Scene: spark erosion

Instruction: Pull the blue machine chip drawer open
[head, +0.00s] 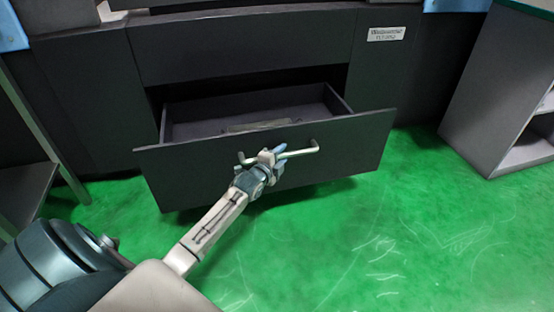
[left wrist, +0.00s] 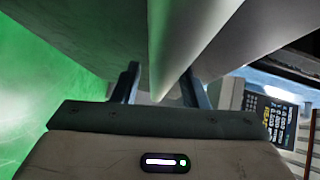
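The chip drawer (head: 345,150) is a dark grey box front low in a dark machine (head: 240,50). It stands pulled out, and its inside shows behind the front. A pale bar handle (head: 303,151) runs across the drawer front. My left gripper (head: 270,157) is at the middle of the handle, its fingers on either side of the bar. The fingers hide part of the handle. My right gripper is not in view.
A pale flat thing (head: 258,125) lies inside the drawer. Blue panels (head: 457,5) show at the upper corners. A grey shelf unit (head: 500,95) stands at the right and a grey stand (head: 28,190) at the left. The green floor (head: 400,225) before the drawer is clear.

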